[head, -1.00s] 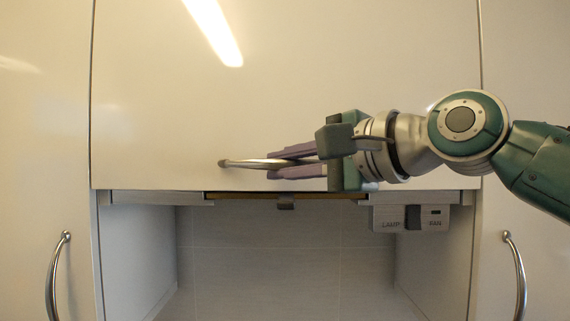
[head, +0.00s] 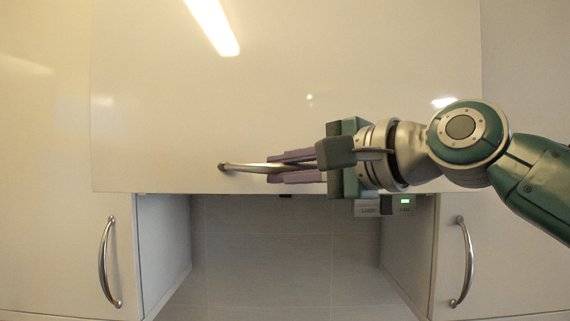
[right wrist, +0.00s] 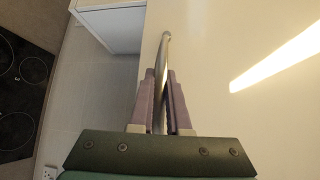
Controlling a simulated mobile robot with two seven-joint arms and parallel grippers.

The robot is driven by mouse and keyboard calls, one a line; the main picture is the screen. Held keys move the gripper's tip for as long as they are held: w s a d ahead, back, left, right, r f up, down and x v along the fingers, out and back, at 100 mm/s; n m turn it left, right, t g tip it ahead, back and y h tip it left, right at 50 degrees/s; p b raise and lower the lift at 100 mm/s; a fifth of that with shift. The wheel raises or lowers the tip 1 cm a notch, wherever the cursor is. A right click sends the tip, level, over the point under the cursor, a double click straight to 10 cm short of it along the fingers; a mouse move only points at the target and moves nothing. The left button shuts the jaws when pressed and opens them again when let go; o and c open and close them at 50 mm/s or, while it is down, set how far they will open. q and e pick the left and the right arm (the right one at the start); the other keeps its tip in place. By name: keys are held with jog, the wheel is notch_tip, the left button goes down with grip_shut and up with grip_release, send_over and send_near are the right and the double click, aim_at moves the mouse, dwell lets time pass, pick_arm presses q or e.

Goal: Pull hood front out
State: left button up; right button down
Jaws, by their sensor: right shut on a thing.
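The hood front (head: 200,110) is a wide, glossy cream panel filling the upper middle of the head view. It stands forward of the cabinets beside it. Its horizontal metal bar handle (head: 240,167) sits near the lower edge. My right gripper (head: 275,172) comes in from the right, its purple fingers shut around the handle, one above and one below. In the right wrist view the handle (right wrist: 164,50) runs between the two fingers (right wrist: 160,95). The handle's right part is hidden by the gripper. My left gripper is not in view.
Cabinet doors with curved handles stand at the left (head: 108,262) and right (head: 463,262). A control box (head: 385,205) with a lit green light is under the panel. The niche (head: 280,250) below is empty. A dark cooktop (right wrist: 22,95) shows in the right wrist view.

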jog(key=c, duration=0.9)
grip_release()
jog(key=shift+w, duration=0.15)
jog(key=shift+d, duration=0.1)
jog(key=b+v, duration=0.5)
jog(key=v, duration=0.5)
